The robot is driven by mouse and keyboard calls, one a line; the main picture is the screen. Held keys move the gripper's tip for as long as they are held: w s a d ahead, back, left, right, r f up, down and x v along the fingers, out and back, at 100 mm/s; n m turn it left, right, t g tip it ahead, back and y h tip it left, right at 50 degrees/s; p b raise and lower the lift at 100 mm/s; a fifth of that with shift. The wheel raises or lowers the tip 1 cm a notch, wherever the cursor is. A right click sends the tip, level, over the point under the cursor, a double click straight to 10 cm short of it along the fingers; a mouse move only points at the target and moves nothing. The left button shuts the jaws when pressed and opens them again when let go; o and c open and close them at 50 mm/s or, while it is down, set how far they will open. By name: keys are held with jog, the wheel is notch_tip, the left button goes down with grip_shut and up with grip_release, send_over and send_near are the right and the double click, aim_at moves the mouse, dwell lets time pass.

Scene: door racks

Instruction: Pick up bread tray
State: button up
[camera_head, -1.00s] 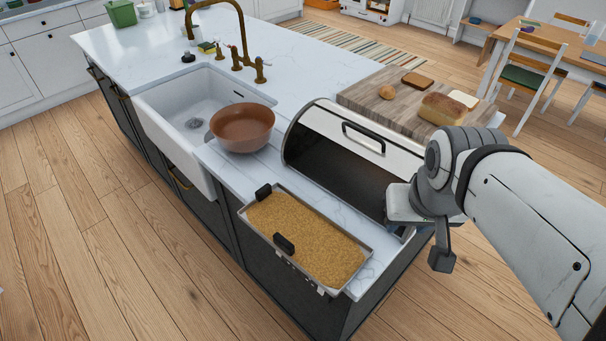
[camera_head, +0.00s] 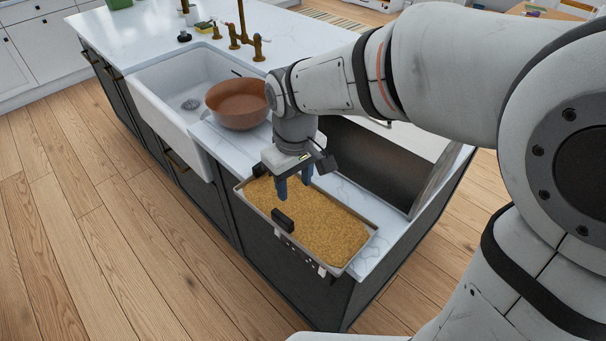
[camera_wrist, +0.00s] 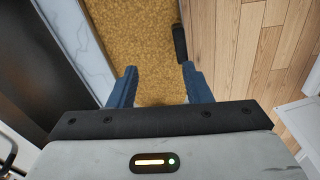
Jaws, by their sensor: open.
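The bread tray (camera_head: 330,225) is a shallow metal tray filled with golden-brown crumb-like material, sitting at the front edge of the white counter. A black handle block (camera_head: 283,220) shows on its near long side. Another black block at its left end is mostly hidden behind my gripper. My gripper (camera_head: 293,190) points down over the left part of the tray, its two blue fingers apart and empty. In the wrist view the tray (camera_wrist: 140,40) lies beyond the open fingers, with the black block (camera_wrist: 180,42) near the right finger. I cannot tell the exact height of the fingertips above the tray.
An open bread bin (camera_head: 375,165) stands right behind the tray, partly hidden by my arm. A brown bowl (camera_head: 237,104) sits by the white sink (camera_head: 185,100) to the left. A brass tap (camera_head: 240,40) stands behind the sink. Wooden floor is clear in front.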

jog(key=n, duration=0.2)
send_over(277, 213)
jog(key=f, duration=0.3)
jog(key=shift+w+a+f+g+b, duration=0.25)
jog(key=shift+w+a+g+b, duration=0.05)
jog(key=shift+w+a, duration=0.1)
jog(key=f, duration=0.6)
jog(key=shift+s+d+f+p, duration=0.1)
jog(key=shift+s+d+p, duration=0.25)
jog(key=shift+s+d, duration=0.05)
jog(key=shift+f, duration=0.55)
jog(key=shift+c, duration=0.6)
grip_shut()
